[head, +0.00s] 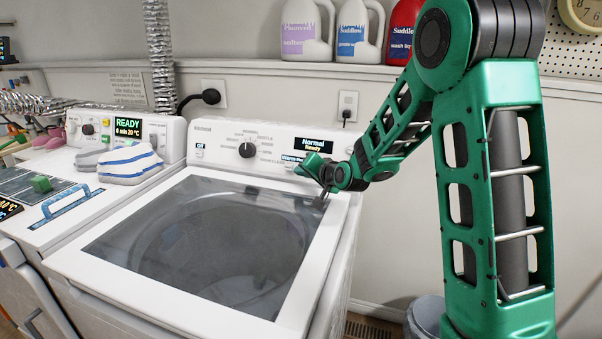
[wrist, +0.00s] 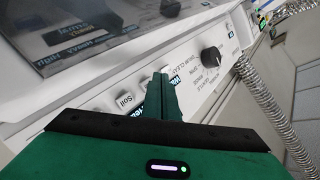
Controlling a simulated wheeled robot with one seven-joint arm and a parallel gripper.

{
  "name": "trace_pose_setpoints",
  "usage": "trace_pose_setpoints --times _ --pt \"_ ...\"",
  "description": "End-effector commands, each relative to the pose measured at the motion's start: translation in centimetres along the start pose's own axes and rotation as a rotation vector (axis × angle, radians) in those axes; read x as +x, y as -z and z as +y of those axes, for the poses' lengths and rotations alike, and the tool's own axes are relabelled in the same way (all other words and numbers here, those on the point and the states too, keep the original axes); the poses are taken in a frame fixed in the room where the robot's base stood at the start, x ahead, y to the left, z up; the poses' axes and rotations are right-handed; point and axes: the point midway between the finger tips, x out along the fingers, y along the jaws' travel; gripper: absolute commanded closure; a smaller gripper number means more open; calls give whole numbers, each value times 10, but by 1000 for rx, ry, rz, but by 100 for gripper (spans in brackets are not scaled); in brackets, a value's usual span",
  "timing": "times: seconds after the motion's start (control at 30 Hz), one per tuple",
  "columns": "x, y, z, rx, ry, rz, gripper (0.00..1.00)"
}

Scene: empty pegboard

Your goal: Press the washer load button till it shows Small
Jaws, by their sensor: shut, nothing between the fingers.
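The washer (head: 70,262) is white with a dark glass lid. Its rear control panel (head: 215,150) has a black dial (head: 247,150) and a display (head: 314,146) reading Normal, Ready. A lit strip below it starts with what looks like Warm; my gripper hides the rest. My gripper (head: 311,169) is at the panel's right part. In the wrist view its green fingers (wrist: 161,92) are together and empty, over the row of buttons and lit labels. A Soil label (wrist: 125,98) and a lit label starting Hea (wrist: 137,114) are beside them. I cannot tell whether the fingertips touch a button, or read the load setting.
The glass lid (wrist: 55,35) mirrors the panel's lit text. A second machine with a READY display (head: 130,126) stands at left, with folded cloths (head: 130,163) on top. Detergent jugs (head: 305,35) stand on the shelf behind. A silver duct (head: 160,55) rises behind the machines.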

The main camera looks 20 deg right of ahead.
Motion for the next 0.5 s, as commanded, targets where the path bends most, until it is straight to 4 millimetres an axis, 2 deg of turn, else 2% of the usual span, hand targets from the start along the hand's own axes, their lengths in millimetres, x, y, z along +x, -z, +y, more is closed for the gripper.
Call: trace_pose_setpoints --times 0.5 --pt "4 5 4 0 0 0 100"
